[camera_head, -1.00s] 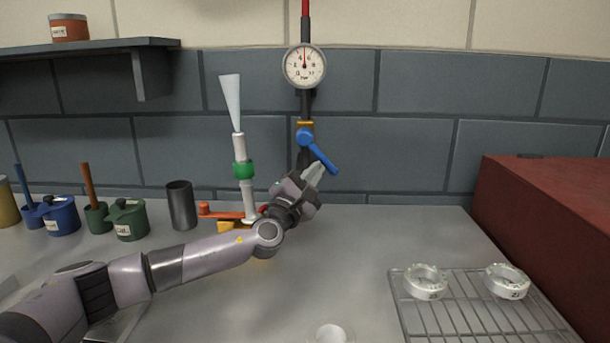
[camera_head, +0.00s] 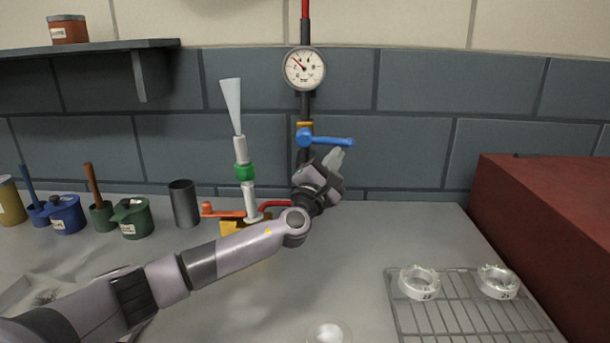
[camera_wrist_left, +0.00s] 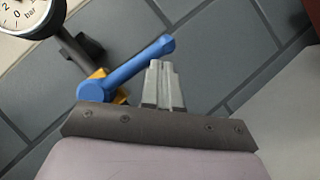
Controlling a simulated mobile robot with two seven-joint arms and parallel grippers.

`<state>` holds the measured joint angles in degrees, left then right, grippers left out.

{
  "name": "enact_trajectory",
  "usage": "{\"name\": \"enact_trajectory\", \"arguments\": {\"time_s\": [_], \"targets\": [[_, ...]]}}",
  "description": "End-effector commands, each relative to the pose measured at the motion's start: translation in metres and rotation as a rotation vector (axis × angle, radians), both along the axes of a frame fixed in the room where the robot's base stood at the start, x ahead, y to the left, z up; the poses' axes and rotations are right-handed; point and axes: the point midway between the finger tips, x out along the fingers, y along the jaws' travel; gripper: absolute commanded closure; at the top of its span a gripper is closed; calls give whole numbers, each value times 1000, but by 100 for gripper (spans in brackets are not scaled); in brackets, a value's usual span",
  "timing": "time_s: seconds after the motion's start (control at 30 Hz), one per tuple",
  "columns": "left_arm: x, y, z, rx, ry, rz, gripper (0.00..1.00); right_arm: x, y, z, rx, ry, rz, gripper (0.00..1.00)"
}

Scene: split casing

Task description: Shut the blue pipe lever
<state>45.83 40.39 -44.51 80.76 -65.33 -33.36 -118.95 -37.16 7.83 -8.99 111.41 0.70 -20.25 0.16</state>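The blue pipe lever (camera_head: 330,140) is on the vertical pipe at the back wall, below the round gauge (camera_head: 304,68). It points right from its pivot, close to horizontal and across the pipe. My left gripper (camera_head: 334,158) is just below the lever's outer half, fingers pointing up. In the left wrist view the lever (camera_wrist_left: 128,68) runs from its round pivot up to the right. The left fingers (camera_wrist_left: 162,85) look closed together there, with nothing between them, beside the lever. I cannot tell whether they touch it. My right gripper is out of view.
A stand with a green collar (camera_head: 244,172) and white cone is left of the pipe, with an orange lever (camera_head: 224,212) at its base. A rack (camera_head: 460,310) with two white rings and a red box (camera_head: 550,210) are at right.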

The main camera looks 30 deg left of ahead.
Motion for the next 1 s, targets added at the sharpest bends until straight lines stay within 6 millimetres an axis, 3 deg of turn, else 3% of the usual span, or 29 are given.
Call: {"name": "enact_trajectory", "arguments": {"time_s": [0.77, 1.0], "targets": [[0, -1, 5, -52, -33, 1, 100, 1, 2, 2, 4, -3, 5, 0], [-18, -3, -3, -51, -30, 0, 100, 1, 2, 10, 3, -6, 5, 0]]}}
